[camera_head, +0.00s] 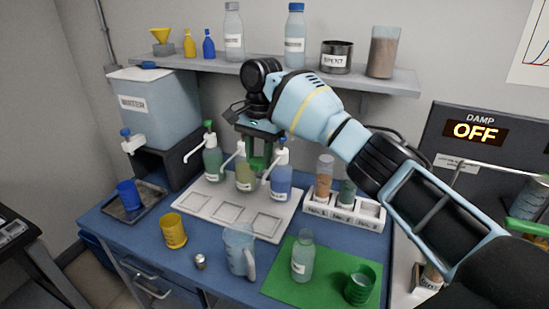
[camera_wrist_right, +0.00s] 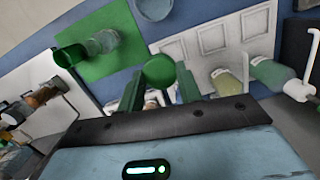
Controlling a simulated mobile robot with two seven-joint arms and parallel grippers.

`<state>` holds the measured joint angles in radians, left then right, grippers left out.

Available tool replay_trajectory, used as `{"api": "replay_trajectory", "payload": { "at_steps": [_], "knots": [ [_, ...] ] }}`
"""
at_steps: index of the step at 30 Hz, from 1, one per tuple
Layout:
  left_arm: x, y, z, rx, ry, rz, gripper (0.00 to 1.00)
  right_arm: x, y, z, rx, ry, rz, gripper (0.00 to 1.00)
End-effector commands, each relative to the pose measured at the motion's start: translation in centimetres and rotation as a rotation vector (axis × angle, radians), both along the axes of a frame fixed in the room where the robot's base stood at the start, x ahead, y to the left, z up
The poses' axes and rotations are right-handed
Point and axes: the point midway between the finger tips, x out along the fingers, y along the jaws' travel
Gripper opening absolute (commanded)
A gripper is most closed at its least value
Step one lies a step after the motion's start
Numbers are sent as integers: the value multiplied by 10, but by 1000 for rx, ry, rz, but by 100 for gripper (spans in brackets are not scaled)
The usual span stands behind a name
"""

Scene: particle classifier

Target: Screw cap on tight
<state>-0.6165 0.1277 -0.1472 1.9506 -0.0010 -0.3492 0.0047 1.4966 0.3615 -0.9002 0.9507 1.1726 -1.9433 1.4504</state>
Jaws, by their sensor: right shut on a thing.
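My right gripper (camera_head: 259,162) is above the white dispenser tray, in front of the pump bottles. Its green fingers are shut on a round green cap (camera_wrist_right: 160,71), seen between the fingertips in the wrist view. In the head view the cap is hard to separate from the fingers. A clear bottle (camera_head: 302,260) stands upright on the green mat (camera_head: 277,282), apart from the gripper, and no coloured cap shows on its neck. The bottle also shows in the wrist view (camera_wrist_right: 103,42). My left gripper is not in view.
A green cup (camera_head: 360,285) stands right of the bottle, and a clear jug (camera_head: 239,250) left of it. Pump bottles (camera_head: 213,160) line the back of the white tray (camera_head: 226,203). A vial rack (camera_head: 345,214) stands right of the tray. A shelf (camera_head: 270,76) is behind the arm.

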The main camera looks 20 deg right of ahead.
Motion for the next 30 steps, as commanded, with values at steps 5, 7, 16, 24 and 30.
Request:
{"api": "replay_trajectory", "payload": {
  "at_steps": [5, 7, 16, 24, 30],
  "knots": [
    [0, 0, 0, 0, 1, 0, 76, -33, 26, -11, -2, 4, 284, 14],
    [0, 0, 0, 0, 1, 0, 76, -48, 33, -20, 0, 5, 384, 14],
    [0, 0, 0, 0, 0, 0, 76, -114, 37, -61, -3, 5, 712, 14],
    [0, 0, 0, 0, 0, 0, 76, -177, 23, -96, -3, 5, 908, 14],
    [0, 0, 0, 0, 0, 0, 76, -202, 16, -107, 1, 3, 968, 14]
  ]
}}
